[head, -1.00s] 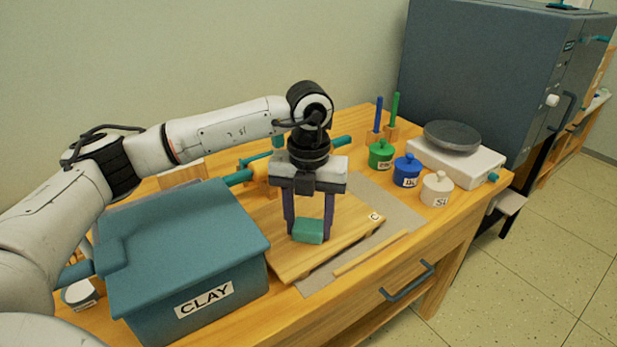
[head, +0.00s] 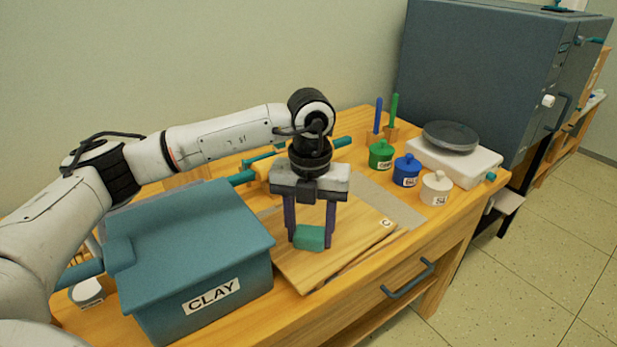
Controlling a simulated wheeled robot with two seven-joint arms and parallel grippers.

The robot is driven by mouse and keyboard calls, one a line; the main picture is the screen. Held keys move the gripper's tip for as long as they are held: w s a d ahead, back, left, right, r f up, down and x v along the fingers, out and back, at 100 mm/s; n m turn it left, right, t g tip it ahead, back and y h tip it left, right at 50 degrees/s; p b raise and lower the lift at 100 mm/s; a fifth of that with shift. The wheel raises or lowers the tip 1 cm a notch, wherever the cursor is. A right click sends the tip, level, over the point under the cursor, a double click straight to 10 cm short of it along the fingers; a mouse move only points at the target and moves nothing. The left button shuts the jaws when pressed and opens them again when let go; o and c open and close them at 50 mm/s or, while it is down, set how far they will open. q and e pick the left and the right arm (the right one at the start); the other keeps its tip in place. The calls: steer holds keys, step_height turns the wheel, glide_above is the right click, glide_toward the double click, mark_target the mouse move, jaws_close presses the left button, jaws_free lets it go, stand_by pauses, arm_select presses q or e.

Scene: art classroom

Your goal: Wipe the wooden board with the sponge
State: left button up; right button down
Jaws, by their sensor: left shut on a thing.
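The wooden board (head: 345,250) lies on the workbench, tilted in the picture, with a small "C" tag at its right corner. My left gripper (head: 309,240) points down over the board and is shut on the teal sponge (head: 309,238). The sponge is low at the board's surface; whether it presses on the wood is hard to tell. My right gripper is not in view.
A teal box labelled CLAY (head: 195,270) stands close to the board's left. Green (head: 381,154), blue (head: 407,170) and white (head: 435,188) jars and a scale (head: 455,160) stand at the right. A grey mat (head: 385,200) lies behind the board.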

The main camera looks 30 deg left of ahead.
arm_select(q)
steer(key=shift+s+d, duration=0.2)
steer(key=shift+d, duration=0.4)
steer(key=shift+s+d, duration=0.2)
steer(key=shift+d, duration=0.4)
steer(key=shift+r+p, duration=0.4)
steer(key=shift+p, duration=0.15)
steer(key=shift+r, duration=0.9)
step_height(320, 180, up, 3)
steer(key=p, duration=0.2)
steer(key=shift+p, duration=0.35)
steer(key=shift+r+p, duration=0.75)
steer(key=shift+r, duration=0.5)
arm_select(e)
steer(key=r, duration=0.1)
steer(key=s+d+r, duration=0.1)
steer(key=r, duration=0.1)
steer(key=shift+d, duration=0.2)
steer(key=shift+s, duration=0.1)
arm_select(q)
steer(key=shift+a, duration=0.1)
